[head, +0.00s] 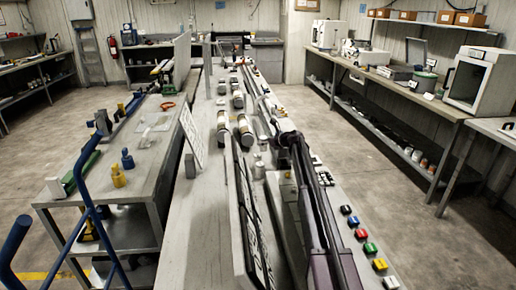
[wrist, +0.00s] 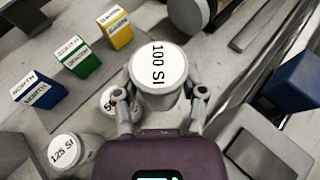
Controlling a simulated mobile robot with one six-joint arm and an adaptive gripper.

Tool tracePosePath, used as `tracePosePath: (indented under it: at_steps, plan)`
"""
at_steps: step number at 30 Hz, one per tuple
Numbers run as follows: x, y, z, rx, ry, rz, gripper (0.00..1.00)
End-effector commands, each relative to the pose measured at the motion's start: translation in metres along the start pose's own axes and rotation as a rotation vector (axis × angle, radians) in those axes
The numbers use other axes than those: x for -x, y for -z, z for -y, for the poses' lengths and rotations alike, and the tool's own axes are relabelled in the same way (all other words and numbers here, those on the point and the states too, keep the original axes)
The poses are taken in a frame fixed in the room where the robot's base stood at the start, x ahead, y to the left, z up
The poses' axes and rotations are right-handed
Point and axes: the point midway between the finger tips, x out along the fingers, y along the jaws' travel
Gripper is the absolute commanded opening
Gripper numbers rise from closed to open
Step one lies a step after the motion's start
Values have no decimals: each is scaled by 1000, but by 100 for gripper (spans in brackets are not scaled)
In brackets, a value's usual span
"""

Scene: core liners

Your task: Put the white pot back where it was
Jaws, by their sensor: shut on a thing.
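A white pot (wrist: 158,72) with a round lid reading "100 SI" is between the two fingers of my gripper (wrist: 167,90) in the wrist view. The gripper is shut on it, one finger at each side. Another pot (wrist: 109,100) is partly hidden behind the left finger, its label only partly readable. A pot reading "125 SI" (wrist: 64,150) stands at the lower left. In the head view my arm reaches over the long bench (head: 190,240), and I cannot make out the held pot there. The pot's underside is hidden, so I cannot tell whether it touches the surface.
Blue (wrist: 40,92), green (wrist: 76,58) and yellow (wrist: 117,30) labelled blocks stand in a row at upper left in the wrist view. A dark blue block (wrist: 292,82) is at right. Metal rails (wrist: 270,50) run at upper right. A white board (head: 250,220) stands beside my arm.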

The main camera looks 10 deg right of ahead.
Motion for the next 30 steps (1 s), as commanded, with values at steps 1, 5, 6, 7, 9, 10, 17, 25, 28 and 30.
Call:
tracePosePath:
  at_steps: [1, 5, 6, 7, 9, 10, 17, 25, 28, 30]
  plan:
    - [-13, -3, 2, 1, -2, 0, 0]
    - [-33, -10, 4, 0, -2, 0, 0]
    - [-38, -12, 4, -1, -2, 1, 0]
    - [-42, -13, 4, -1, -2, 1, 0]
    - [-48, -15, 4, -1, -1, 1, 0]
    - [-49, -15, 4, -1, -1, 1, 0]
    - [-52, -16, 3, -1, -1, 1, 0]
    - [-52, -14, 3, -1, -1, 1, 0]
    - [-55, -9, 3, -1, -1, 1, 0]
    - [-56, -4, 3, -1, -1, 1, 0]
